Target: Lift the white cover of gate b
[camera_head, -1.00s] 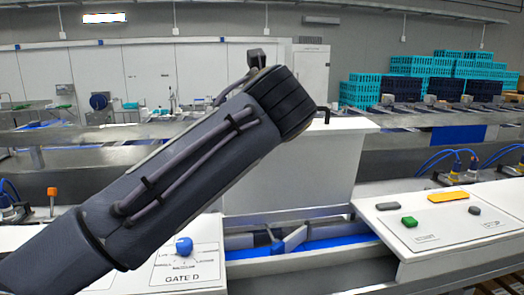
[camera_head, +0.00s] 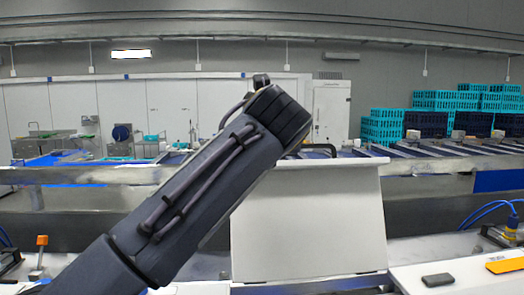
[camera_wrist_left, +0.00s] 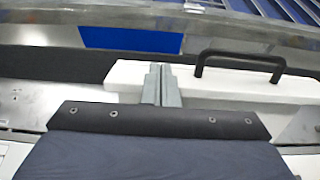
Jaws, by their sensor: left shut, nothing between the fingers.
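A white cover (camera_head: 310,220) stands upright in the middle of the head view, with a thick white top edge. A black handle (camera_head: 319,149) on its top shows just right of my arm's end. In the wrist view the cover's white edge (camera_wrist_left: 238,87) runs across, with the black bar handle (camera_wrist_left: 240,60) upright on it. My left gripper (camera_wrist_left: 161,84) is shut and empty, left of the handle there and apart from it. Whether its fingers touch the cover is unclear. In the head view my left arm hides the gripper and the cover's left part. No gate label is readable.
At lower right a white panel carries a dark button (camera_head: 437,280) and an orange plate (camera_head: 506,265). Blue hoses (camera_head: 490,212) stand behind it. A steel rail (camera_head: 440,165) crosses behind the cover. Teal crates (camera_head: 382,127) are stacked farther back.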

